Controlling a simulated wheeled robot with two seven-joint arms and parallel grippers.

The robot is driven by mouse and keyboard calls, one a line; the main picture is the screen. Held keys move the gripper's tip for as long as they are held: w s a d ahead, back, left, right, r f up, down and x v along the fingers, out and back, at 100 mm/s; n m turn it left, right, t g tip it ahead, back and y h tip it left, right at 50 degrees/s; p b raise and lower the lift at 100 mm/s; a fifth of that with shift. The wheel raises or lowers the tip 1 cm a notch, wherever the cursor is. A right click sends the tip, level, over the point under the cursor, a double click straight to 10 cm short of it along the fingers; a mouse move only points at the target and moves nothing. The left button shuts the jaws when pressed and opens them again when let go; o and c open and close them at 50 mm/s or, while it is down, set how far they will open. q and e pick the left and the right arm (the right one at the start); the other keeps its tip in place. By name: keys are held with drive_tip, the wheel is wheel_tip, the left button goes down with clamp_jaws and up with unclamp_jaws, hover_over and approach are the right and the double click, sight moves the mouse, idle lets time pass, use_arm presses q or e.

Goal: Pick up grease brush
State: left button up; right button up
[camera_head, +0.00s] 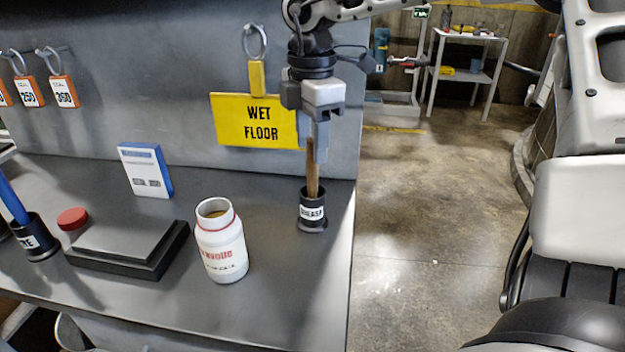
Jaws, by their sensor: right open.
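The grease brush (312,178) stands upright, its brown wooden handle showing above a small black holder (313,222) with a white label that reads partly as "GREASE". The holder is on the grey bench near its right edge. The brush's lower end is hidden inside the holder. My right gripper (317,150) points down from above, with its fingers at the upper part of the handle. It is open; whether the fingers touch the handle cannot be told. My left gripper is not in view.
A white jar (222,250) stands left of the holder. A dark flat device (125,262), a red cap (72,218) and another holder with a blue handle (14,200) are further left. A yellow "WET FLOOR" sign (235,120) hangs close behind my gripper. Open floor lies right.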

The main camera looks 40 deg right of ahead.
sight(312, 164)
wheel_tip(312, 164, down, 5)
drive_tip(key=shift+r+p, duration=0.1)
drive_tip(key=shift+p, duration=0.25)
clamp_jaws()
drive_tip(key=shift+r, duration=0.1)
